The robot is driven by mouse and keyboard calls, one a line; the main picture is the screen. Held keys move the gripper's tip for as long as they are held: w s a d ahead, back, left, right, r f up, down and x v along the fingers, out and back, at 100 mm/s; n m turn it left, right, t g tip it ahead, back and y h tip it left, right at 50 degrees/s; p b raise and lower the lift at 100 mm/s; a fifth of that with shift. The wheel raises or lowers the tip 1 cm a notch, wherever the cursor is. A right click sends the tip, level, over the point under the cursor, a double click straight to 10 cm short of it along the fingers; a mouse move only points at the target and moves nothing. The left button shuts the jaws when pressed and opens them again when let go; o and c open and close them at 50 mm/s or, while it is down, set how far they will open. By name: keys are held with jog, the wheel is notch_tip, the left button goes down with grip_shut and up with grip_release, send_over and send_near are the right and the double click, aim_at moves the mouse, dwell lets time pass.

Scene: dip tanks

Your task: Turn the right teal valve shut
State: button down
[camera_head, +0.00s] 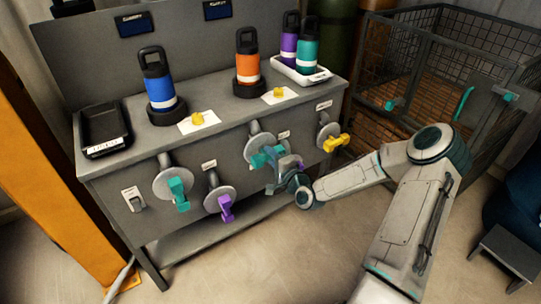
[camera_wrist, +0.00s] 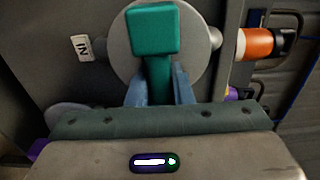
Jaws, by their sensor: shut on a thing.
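The right teal valve (camera_head: 262,158) is on the front panel of the grey bench, between the purple valve and the yellow valve. In the wrist view its teal handle (camera_wrist: 153,30) stands in front of a round grey plate (camera_wrist: 120,55). My gripper (camera_wrist: 159,88) has its two bluish fingers on either side of the handle's stem and is shut on it. In the head view my gripper (camera_head: 283,167) reaches the valve from the right and hides part of it. Another teal valve (camera_head: 178,188) is at the panel's left.
A purple valve (camera_head: 226,206) and a yellow valve (camera_head: 335,142) flank the held one. Blue (camera_head: 158,84) and orange (camera_head: 248,67) bottles stand on the bench top. A wire cage (camera_head: 440,60) stands at right. The floor in front is clear.

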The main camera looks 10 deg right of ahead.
dwell(0.5)
jog(key=c, duration=1.3)
grip_release()
jog(key=p+v, duration=0.1)
jog(key=v, duration=1.3)
jog(key=shift+w, duration=0.1)
